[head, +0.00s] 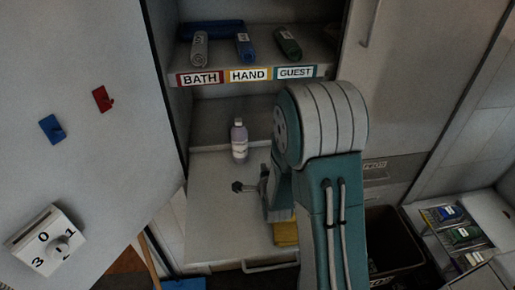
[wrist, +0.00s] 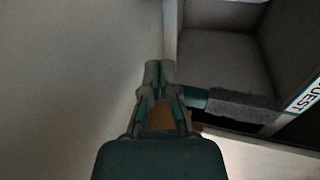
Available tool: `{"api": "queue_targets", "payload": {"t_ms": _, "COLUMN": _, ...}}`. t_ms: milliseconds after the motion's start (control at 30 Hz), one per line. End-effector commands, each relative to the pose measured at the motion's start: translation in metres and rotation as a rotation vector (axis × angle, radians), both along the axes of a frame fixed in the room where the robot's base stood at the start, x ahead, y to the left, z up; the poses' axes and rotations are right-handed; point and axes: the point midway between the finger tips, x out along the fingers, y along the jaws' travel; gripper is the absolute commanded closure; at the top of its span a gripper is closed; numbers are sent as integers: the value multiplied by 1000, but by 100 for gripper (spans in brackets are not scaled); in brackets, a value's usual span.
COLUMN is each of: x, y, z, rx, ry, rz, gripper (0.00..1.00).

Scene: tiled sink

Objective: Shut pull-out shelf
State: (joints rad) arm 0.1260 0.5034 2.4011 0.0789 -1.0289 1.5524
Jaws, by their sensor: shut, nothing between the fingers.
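The pull-out shelf (head: 212,222) is a pale flat board. It sticks out toward me from the open cabinet, below the fixed towel shelf, with a bar handle (head: 270,267) at its front edge. My gripper (head: 238,186) appears over the board, fingers pointing left in the head view; its height above the board is hard to judge. In the wrist view my gripper (wrist: 160,70) has its fingertips together with nothing between them. My arm hides the right part of the pull-out shelf.
A pale bottle (head: 239,143) stands toward the back of the pull-out shelf. A yellow item (head: 285,233) shows partly behind my arm. Rolled towels (head: 245,46) lie above the BATH, HAND and GUEST labels (head: 248,75). A white panel (head: 75,130) with hooks and a dial fills the left.

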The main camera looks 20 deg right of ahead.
Motion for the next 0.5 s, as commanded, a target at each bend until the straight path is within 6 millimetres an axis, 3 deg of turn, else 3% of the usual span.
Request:
{"api": "queue_targets", "payload": {"t_ms": 167, "x": 19, "y": -4, "z": -6, "rx": 0, "ry": -2, "rz": -1, "gripper": 100}}
{"api": "queue_targets", "payload": {"t_ms": 500, "x": 78, "y": -15, "z": -25, "rx": -1, "ry": -1, "rz": 0, "gripper": 100}}
